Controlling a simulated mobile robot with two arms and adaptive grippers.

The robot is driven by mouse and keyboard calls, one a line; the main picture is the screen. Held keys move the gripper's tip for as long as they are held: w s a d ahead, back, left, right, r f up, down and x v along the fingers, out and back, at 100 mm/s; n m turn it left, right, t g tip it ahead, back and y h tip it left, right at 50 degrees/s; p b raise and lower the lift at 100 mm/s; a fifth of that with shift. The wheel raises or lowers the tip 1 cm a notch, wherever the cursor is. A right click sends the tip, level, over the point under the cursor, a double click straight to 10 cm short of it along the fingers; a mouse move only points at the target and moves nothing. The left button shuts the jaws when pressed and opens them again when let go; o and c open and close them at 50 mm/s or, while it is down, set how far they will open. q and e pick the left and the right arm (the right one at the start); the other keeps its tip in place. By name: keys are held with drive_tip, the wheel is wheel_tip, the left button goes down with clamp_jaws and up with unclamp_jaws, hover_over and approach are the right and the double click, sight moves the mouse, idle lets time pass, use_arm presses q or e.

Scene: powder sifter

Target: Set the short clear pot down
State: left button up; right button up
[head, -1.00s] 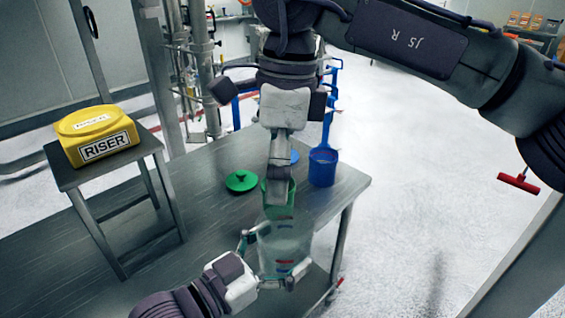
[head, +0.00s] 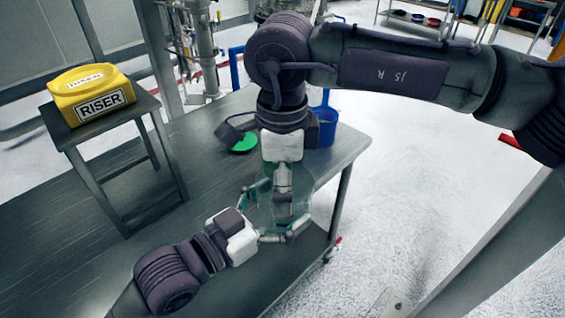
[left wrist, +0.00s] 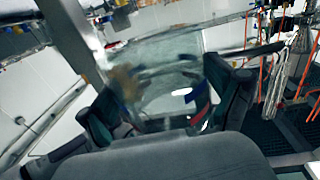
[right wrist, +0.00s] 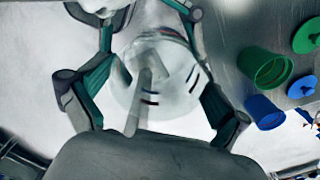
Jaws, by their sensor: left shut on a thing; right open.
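The short clear pot (head: 292,208) is over the table's near right edge in the head view. My left gripper (head: 270,213) is shut around its side, coming in from the left. The see-through pot fills the middle of the left wrist view (left wrist: 160,85), between the fingers. My right gripper (head: 283,208) comes down from above and is open. In the right wrist view the pot (right wrist: 160,95) shows between the open fingers, with dark and red marks on its wall. I cannot tell whether the right fingers touch it, or whether its base touches the table.
A blue pot (head: 325,130) and a green lid (head: 243,144) lie behind my right gripper on the steel table (head: 130,250). The right wrist view shows a green pot (right wrist: 262,66) and blue lid (right wrist: 303,86). A yellow riser (head: 90,95) sits on a stand at left. The front-left tabletop is clear.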

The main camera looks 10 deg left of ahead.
drive_tip(key=shift+f, duration=0.2)
drive_tip(key=shift+c, duration=0.2)
drive_tip(key=c, duration=0.8)
use_arm(q)
drive_tip(key=o, duration=1)
use_arm(e)
drive_tip(key=shift+c, duration=0.6)
